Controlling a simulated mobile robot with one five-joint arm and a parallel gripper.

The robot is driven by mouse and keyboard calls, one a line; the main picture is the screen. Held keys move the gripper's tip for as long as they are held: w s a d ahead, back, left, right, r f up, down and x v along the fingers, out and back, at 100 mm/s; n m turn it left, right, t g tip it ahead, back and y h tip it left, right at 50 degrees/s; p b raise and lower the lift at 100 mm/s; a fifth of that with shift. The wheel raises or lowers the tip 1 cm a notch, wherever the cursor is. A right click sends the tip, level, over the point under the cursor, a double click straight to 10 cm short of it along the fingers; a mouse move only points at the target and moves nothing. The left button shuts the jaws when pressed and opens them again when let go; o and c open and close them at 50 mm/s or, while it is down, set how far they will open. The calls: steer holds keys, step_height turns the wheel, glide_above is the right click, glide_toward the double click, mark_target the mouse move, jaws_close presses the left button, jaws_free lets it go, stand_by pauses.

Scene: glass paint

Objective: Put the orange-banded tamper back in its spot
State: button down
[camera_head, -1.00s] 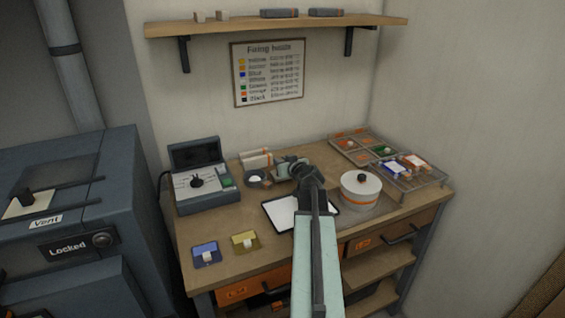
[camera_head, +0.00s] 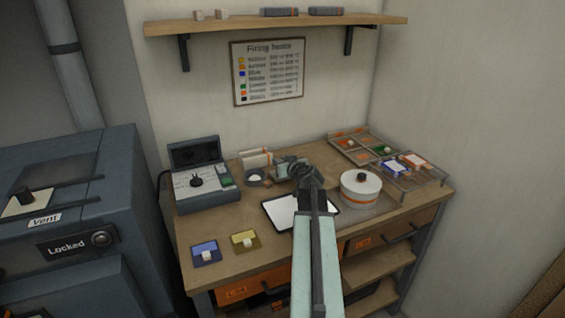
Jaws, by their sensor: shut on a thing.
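My gripper (camera_head: 283,172) is at the back middle of the workbench, beyond my arm's dark wrist. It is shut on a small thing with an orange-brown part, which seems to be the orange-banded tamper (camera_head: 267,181). The thing is mostly hidden by the gripper, and its band is too small to make out clearly. It is close beside a dark round dish (camera_head: 252,182) with a white piece in it. I cannot tell whether it touches the dish or the bench. The tamper's spot cannot be made out.
A white lidded pot (camera_head: 360,190) with an orange band stands right of my arm. Behind it is a divided tray (camera_head: 345,146). A control box (camera_head: 203,187) stands left. A white sheet (camera_head: 281,211) and blue (camera_head: 206,250) and yellow (camera_head: 245,239) pieces lie in front.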

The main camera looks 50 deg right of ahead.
steer(key=shift+f+b, duration=0.3)
stand_by(0.4)
steer(key=c, duration=1.2)
jaws_free()
steer(key=shift+o, duration=0.2)
steer(key=p+v, duration=0.2)
steer(key=v, duration=0.6)
steer(key=shift+w, duration=0.1)
